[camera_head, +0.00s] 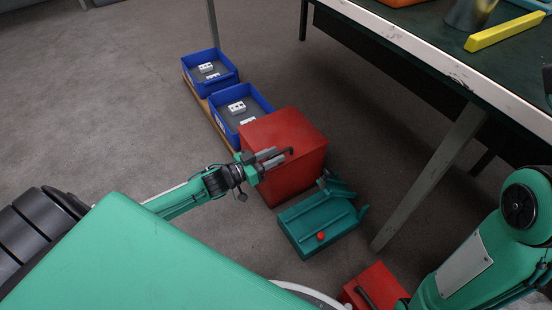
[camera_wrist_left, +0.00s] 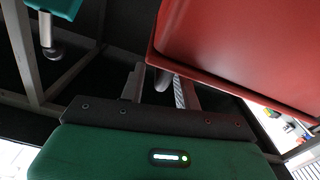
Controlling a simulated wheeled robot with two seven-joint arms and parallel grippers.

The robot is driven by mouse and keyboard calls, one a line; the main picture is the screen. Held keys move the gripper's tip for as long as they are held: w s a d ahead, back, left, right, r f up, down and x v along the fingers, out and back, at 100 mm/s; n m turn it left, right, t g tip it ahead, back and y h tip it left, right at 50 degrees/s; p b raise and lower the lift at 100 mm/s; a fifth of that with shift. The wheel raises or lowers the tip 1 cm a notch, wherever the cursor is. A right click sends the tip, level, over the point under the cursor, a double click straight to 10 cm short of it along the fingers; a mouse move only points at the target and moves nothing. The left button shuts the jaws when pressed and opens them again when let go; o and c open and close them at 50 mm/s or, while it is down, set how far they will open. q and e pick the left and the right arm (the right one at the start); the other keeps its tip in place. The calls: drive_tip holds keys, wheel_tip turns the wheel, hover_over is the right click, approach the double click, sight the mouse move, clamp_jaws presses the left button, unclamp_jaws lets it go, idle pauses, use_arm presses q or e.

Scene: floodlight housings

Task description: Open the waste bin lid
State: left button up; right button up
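The red waste bin (camera_head: 300,176) stands on the floor near the middle of the head view, and its flat top (camera_head: 283,131) looks closed. It also fills the upper right of the left wrist view (camera_wrist_left: 245,45). My left gripper (camera_head: 275,159) reaches in from the left at the bin's upper front edge. Its two fingers are apart in the left wrist view (camera_wrist_left: 160,88), beside the bin. A small dark hooked part (camera_head: 288,151) shows at the fingertips; I cannot tell whether the fingers touch it. My right gripper is out of view.
Two blue crates (camera_head: 233,86) (camera_head: 262,98) with white parts stand behind the bin. A teal device (camera_head: 318,222) with a red button lies in front of it. A table (camera_head: 440,62) stands at the right. A red box (camera_head: 388,278) is near my right arm. Floor at left is clear.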

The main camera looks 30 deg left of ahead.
use_arm(q)
drive_tip(key=shift+w+d, duration=0.35)
drive_tip(key=shift+w, duration=0.2)
drive_tip(key=shift+c, duration=0.2)
clamp_jaws()
